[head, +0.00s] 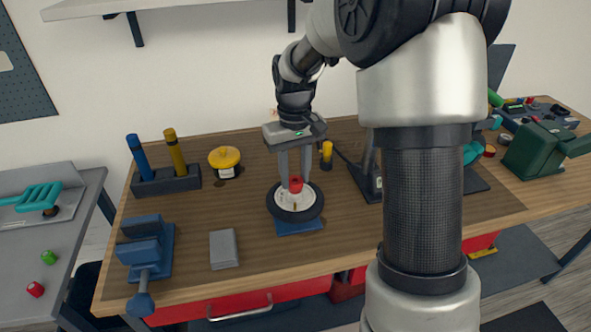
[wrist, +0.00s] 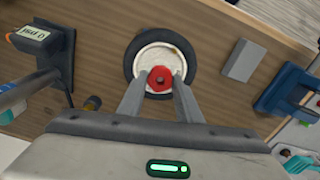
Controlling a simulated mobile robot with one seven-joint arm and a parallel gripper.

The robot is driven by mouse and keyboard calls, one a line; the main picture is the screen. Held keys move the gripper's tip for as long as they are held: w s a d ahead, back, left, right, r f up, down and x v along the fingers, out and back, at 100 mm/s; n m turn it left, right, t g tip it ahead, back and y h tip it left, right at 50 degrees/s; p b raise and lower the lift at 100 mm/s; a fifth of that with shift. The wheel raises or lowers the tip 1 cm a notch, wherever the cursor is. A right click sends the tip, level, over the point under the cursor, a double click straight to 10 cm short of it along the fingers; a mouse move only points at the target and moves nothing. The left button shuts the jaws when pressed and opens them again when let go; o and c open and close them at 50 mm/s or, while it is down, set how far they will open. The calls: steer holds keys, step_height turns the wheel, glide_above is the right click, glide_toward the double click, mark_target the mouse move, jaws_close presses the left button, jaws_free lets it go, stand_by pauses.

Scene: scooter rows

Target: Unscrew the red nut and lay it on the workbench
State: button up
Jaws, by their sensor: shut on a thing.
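The red nut (head: 296,185) sits at the middle of a wheel (head: 311,212) with a black tyre and a pale hub. The wheel lies flat on a blue base (head: 300,227) on the wooden workbench (head: 190,265). My gripper (head: 295,181) points down over the wheel, its fingers shut on the red nut. In the wrist view the nut (wrist: 160,79) is between the two fingertips, with a dark bolt end at its centre. Whether the nut still touches the hub is hard to tell.
A blue vise (head: 147,245) and a grey block (head: 223,249) stand left of the wheel. Behind are a yellow-lidded jar (head: 225,160), a holder (head: 165,181) with two tools and a small yellow bottle (head: 326,155). Bare wood lies around the grey block.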

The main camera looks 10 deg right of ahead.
steer(key=n+p, duration=0.1)
steer(key=n, duration=0.3)
steer(key=n+p, duration=0.2)
steer(key=n, duration=0.2)
steer(key=a+n+p, duration=0.1)
steer(key=n, duration=0.2)
steer(key=shift+w+r+n, duration=0.2)
steer(key=shift+r+n, duration=0.05)
steer(key=shift+n, duration=0.15)
steer(key=shift+f+n+p, duration=0.15)
steer(key=shift+n+p, duration=0.65)
steer(key=shift+n, duration=0.5)
steer(key=o, duration=1.1)
steer(key=shift+d, duration=0.15)
